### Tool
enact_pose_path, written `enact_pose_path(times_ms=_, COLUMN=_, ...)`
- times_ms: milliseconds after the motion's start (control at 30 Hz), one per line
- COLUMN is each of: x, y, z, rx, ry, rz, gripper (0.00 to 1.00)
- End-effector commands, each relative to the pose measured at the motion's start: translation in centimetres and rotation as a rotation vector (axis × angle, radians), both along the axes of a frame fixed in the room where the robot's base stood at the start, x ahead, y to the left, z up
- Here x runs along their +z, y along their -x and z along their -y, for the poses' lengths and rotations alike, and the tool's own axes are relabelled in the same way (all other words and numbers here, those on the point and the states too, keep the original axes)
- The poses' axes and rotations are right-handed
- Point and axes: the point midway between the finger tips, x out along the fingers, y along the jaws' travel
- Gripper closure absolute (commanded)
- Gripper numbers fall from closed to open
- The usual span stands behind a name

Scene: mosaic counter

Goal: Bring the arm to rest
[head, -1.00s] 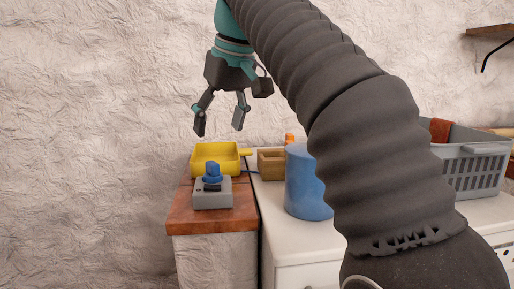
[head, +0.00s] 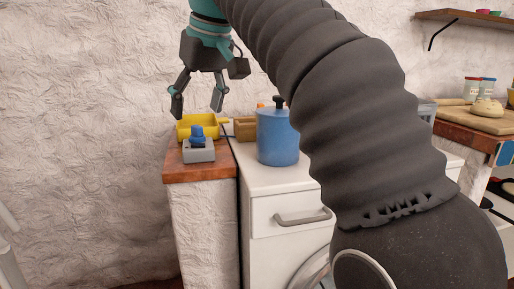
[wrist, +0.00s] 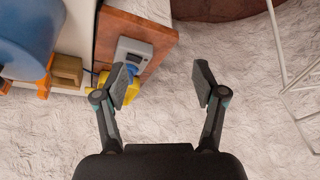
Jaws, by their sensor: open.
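My gripper (head: 197,97) hangs from my arm at the upper left of the head view. Its two fingers point down and stand apart, with nothing between them. It is above and in front of the wall, over the area of the yellow tray (head: 186,128) and a grey box with a blue knob (head: 199,153). In the wrist view my gripper (wrist: 163,85) is also open, with only wall between the fingertips. The grey box (wrist: 133,50) and part of the yellow tray (wrist: 105,88) show left of and behind the left finger.
A wooden-topped block (head: 205,173) carries the box. Beside it stand a white counter (head: 263,184) with a drawer, a blue canister (head: 277,138) and a small wooden box (head: 245,129). A wooden counter (head: 478,140) and wall shelf (head: 480,16) are at right. The left side is open floor and wall.

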Motion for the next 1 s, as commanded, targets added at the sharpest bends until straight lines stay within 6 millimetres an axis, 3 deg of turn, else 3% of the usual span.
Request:
enact_pose_path(times_ms=267, x=-1.3, y=0.3, z=3.2, rx=-0.077, ry=-0.007, rz=0.007, gripper=0.30)
enact_pose_path(times_ms=467, x=-3.5, y=1.1, z=7.0, rx=-0.165, ry=-0.012, rz=0.015, gripper=0.30)
enact_pose_path(times_ms=767, x=-10.4, y=4.7, z=14.7, rx=-0.354, ry=-0.023, rz=0.038, gripper=0.30)
enact_pose_path(times_ms=1000, x=-18.0, y=9.1, z=20.1, rx=-0.500, ry=-0.025, rz=0.059, gripper=0.30)
